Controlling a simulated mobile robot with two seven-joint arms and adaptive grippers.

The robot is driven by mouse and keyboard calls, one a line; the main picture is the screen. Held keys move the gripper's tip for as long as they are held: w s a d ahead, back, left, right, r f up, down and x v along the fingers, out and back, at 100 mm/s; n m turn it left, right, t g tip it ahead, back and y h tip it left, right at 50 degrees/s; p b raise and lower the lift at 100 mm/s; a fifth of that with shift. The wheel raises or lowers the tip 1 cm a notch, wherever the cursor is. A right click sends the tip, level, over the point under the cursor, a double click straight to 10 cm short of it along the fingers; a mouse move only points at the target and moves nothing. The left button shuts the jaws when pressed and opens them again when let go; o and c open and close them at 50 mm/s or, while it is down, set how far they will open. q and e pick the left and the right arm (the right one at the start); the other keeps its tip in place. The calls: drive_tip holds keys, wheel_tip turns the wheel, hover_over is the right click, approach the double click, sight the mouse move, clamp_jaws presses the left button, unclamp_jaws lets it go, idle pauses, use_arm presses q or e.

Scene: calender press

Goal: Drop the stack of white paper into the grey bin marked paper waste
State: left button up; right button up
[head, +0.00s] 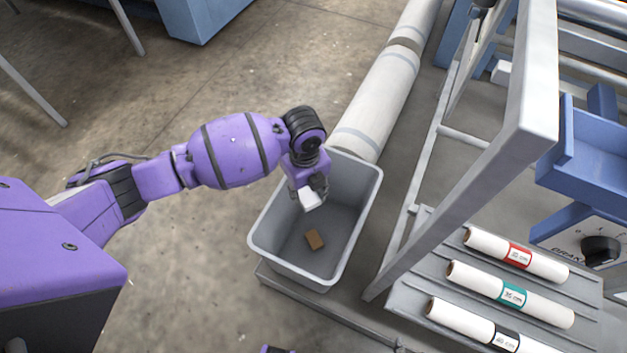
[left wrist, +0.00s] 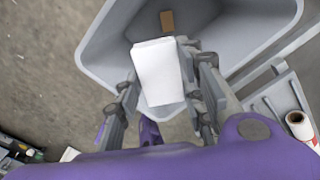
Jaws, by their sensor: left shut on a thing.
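The stack of white paper (left wrist: 158,72) is held between the fingers of my left gripper (left wrist: 160,95), which is shut on it. In the head view the stack (head: 309,198) is a small white block below my left gripper (head: 313,190). Both are over the open top of the grey bin (head: 272,220), which also fills the upper part of the left wrist view (left wrist: 105,50). No marking on the bin is readable from here. My right gripper is not in view.
A small brown block (head: 314,239) lies inside the bin. A long pale roll (head: 385,95) lies behind the bin. A grey metal frame (head: 480,170) rises to its right, beside a rack of white rolls with coloured labels (head: 512,295). Open floor lies to the left.

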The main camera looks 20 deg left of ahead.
use_arm(q)
drive_tip(key=w+d+f+m+b, duration=0.1)
drive_tip(key=w+f+m+b, duration=0.4)
drive_tip(key=f+m+b, duration=0.3)
wheel_tip(320, 180, down, 3)
drive_tip(key=shift+w+d+f+m, duration=0.15)
drive_tip(key=shift+w+d+m, duration=0.15)
drive_tip(key=shift+m, duration=0.9)
drive_tip(key=o, duration=1)
drive_tip(key=shift+a, duration=0.1)
drive_tip(key=shift+o, duration=0.2)
wheel_tip(320, 180, up, 12)
